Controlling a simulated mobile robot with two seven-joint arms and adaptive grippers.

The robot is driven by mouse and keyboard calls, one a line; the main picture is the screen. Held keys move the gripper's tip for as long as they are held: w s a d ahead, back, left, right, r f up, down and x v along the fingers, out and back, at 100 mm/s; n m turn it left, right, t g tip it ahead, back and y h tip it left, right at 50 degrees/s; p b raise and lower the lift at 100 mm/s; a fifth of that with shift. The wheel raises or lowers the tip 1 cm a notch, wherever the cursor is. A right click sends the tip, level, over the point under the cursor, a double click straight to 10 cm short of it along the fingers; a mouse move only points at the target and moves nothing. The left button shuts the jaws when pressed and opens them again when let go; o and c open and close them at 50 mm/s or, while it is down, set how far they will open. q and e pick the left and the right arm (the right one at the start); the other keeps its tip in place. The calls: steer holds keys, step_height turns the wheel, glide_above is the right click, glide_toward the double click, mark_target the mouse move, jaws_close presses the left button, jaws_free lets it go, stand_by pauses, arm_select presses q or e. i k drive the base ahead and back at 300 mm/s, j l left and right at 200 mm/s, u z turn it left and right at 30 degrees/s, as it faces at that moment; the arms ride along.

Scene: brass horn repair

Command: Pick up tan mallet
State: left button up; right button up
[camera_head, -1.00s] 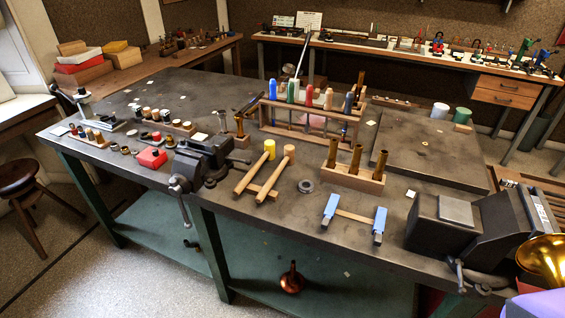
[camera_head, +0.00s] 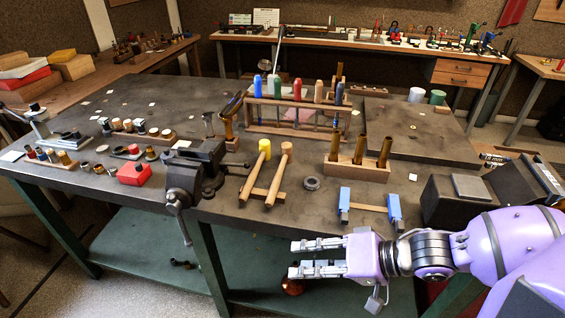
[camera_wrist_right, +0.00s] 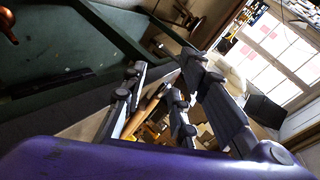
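The tan mallet (camera_head: 286,150) has a tan head and a wooden handle. It lies on the workbench with its handle toward the front edge, right of a yellow-headed mallet (camera_head: 264,150); both lie across a small wooden rest (camera_head: 260,192). My right gripper (camera_head: 294,258) is open and empty in front of the bench edge, fingers pointing left, below and apart from the mallets. In the right wrist view, wooden handles (camera_wrist_right: 143,113) show past my fingers; I cannot tell which mallet is which there. My left gripper is out of view.
A black vise (camera_head: 188,180) stands left of the mallets. A wooden block with brass tubes (camera_head: 357,168), a grey ring (camera_head: 312,183) and a blue-ended tool (camera_head: 368,207) lie to the right. A tool rack (camera_head: 297,104) stands behind.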

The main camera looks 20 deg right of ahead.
mark_target(287, 147)
steer(key=i+l, duration=0.65)
steer(key=i, duration=0.25)
